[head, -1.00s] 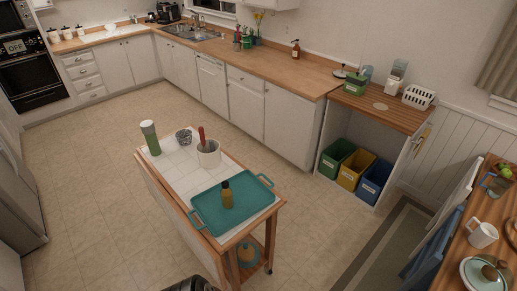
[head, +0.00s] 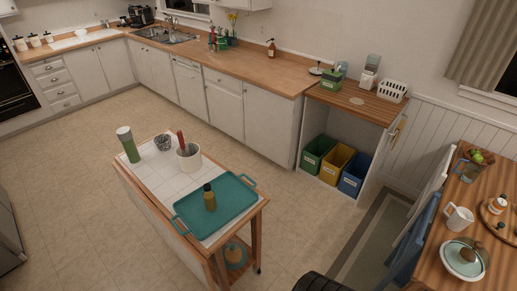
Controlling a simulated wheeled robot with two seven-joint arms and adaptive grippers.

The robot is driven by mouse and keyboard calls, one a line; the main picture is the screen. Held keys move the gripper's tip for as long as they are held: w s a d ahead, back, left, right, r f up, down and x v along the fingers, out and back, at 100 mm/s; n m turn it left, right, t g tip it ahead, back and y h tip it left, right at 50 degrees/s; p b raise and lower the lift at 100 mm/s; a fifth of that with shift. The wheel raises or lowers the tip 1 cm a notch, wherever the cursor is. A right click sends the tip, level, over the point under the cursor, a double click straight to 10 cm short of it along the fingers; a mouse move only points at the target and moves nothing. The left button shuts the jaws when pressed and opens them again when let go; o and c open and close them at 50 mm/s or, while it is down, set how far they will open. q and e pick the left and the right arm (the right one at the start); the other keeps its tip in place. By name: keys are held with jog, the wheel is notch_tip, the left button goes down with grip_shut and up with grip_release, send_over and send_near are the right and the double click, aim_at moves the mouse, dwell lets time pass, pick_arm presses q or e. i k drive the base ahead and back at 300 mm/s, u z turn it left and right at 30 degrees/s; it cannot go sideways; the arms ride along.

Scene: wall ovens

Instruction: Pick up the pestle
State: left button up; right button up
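A reddish-brown rod (head: 181,141), which looks like the pestle, stands upright in a white pot (head: 189,158) on the white-tiled top of the kitchen cart (head: 148,180). Only its upper part shows; the lower end is hidden inside the pot. A small grey patterned bowl (head: 163,142) stands just left of the pot. Neither of my grippers can be made out in the head view. A dark ribbed shape (head: 318,283) shows at the bottom edge, too cut off to identify.
The cart also holds a green bottle with a pale cap (head: 128,145) and a teal tray (head: 235,198) with a small amber bottle (head: 210,198). A wooden table (head: 432,272) with a white pitcher stands at right. The floor left of the cart (head: 60,190) is clear.

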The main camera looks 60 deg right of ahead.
aim_at(192, 146)
jog(key=z, duration=0.45)
jog(key=i, duration=1)
